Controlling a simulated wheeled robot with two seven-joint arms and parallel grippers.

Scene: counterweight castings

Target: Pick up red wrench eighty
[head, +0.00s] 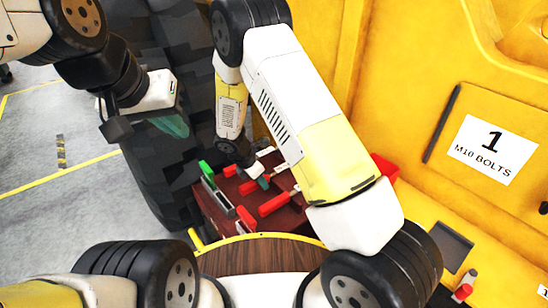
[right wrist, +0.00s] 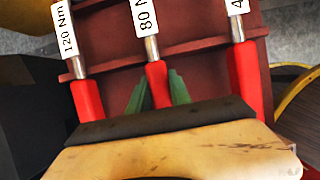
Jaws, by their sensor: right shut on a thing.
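The red wrench eighty (right wrist: 157,83) stands in the middle of the right wrist view, with a white "80 Nm" label above its red handle. My right gripper (right wrist: 158,92) is shut on this handle, with a green finger on each side. In the head view my right gripper (head: 262,180) is low over the rack, partly hidden by my arm. The wrench still lies against the dark red rack (right wrist: 205,60); I cannot tell whether it is lifted. My left gripper (head: 170,126) is away from the rack at the upper left, and its finger gap is not clear.
A red wrench labelled 120 Nm (right wrist: 87,100) is close on the left, and another red wrench (right wrist: 246,75) on the right. A large black tyre (head: 150,170) stands left of the rack. A yellow panel with an M10 bolts sign (head: 490,150) is at the right.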

